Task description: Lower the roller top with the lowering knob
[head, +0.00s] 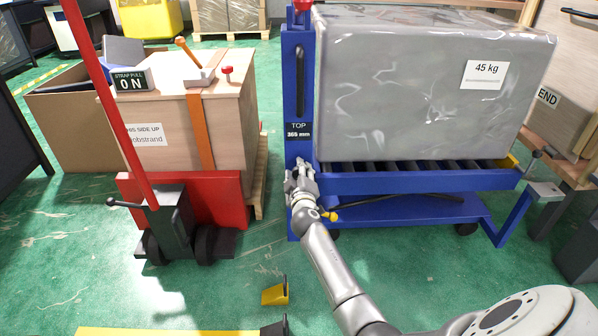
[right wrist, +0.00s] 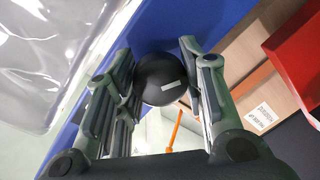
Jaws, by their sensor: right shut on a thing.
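The blue lift cart has a roller top (head: 420,181) of dark rollers, bearing a grey wrapped block (head: 430,85) labelled 45 kg. A sign (head: 299,130) on its blue post reads TOP and a height that looks like 365 mm. My right gripper (head: 301,180) is at the post's lower part, left of the roller top. In the right wrist view, a round black knob (right wrist: 162,78) with a pale mark sits between the fingers of my right gripper (right wrist: 159,62), which is shut on it. The knob is hidden in the head view. My left gripper is not in view.
A red pallet truck (head: 180,205) with a strapped wooden crate (head: 235,110) stands left of the cart. A yellow piece (head: 275,294) lies on the green floor in front. A small yellow part (head: 330,215) shows beside my right gripper. The floor between truck and cart is narrow.

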